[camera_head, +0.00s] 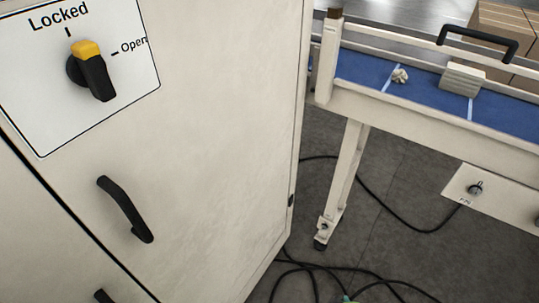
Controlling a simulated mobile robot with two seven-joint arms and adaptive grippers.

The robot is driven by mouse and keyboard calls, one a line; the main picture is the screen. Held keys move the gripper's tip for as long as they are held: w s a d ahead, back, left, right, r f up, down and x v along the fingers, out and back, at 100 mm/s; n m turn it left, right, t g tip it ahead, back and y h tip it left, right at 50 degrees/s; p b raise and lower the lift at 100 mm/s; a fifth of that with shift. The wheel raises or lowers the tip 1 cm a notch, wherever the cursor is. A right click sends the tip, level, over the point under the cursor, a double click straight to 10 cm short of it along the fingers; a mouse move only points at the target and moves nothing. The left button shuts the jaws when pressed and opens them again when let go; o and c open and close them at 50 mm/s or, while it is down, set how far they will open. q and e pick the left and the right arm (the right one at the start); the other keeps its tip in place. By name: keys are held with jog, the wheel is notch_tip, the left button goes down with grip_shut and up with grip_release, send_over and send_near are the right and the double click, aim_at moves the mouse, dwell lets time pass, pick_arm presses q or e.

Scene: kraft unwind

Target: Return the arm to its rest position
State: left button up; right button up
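Neither of my arms nor grippers shows in the head view. A large cream cabinet (215,130) fills the left half. Its rotary switch (94,75) is black with a yellow end. The yellow end is uppermost and points roughly toward the "Locked" mark; the "Open" mark is to its right. A black door handle (125,208) sits below the switch plate (35,110), and the cabinet door looks shut.
A conveyor with a blue belt (365,70) stands at the right, bearing a small crumpled pale piece (400,75) and a ribbed cream block (462,79). A black handle (478,39) is above it. Black cables (400,225) lie on the dark floor (440,255) between.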

jog(key=s+f+g, duration=0.1)
jog(key=s+f, duration=0.2)
jog(key=f, duration=0.5)
jog(key=s+f, duration=0.2)
jog(key=f, duration=0.6)
jog(key=s+d+f+g, duration=0.1)
jog(key=s+d+f, duration=0.2)
jog(key=s+f, duration=0.7)
jog(key=s, duration=0.4)
